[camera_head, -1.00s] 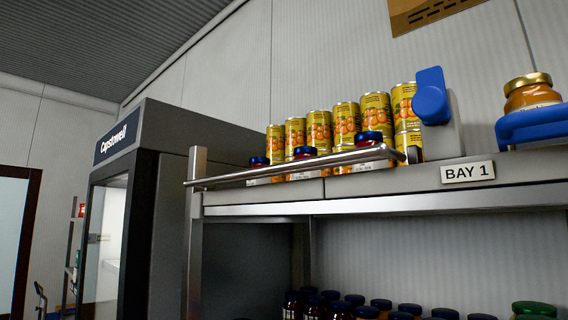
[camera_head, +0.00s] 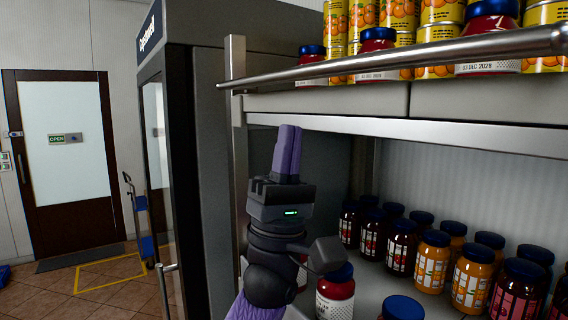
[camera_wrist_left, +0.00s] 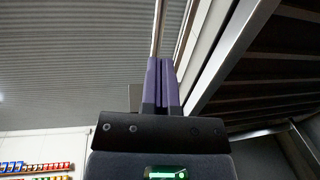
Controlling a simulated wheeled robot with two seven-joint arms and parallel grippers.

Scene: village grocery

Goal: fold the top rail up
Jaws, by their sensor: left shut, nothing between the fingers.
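The top rail (camera_head: 400,56) is a polished metal bar running along the front of the top shelf, in front of the cans and jars. Its left end is by the shelf's metal upright (camera_head: 236,100). My left gripper (camera_head: 288,140) points upward below the rail and in front of the shelf bay, its purple fingers together and empty. The fingertips look apart from the rail in the head view. In the left wrist view the shut fingers (camera_wrist_left: 162,62) point up beside a long metal bar. My right gripper is not in view.
The shelf's front edge (camera_head: 420,134) runs just below the rail. Jars with blue lids (camera_head: 430,262) fill the shelf beneath, close to my left arm. A tall grey cabinet (camera_head: 195,160) stands at the left. Open floor (camera_head: 110,290) lies beyond it near the door.

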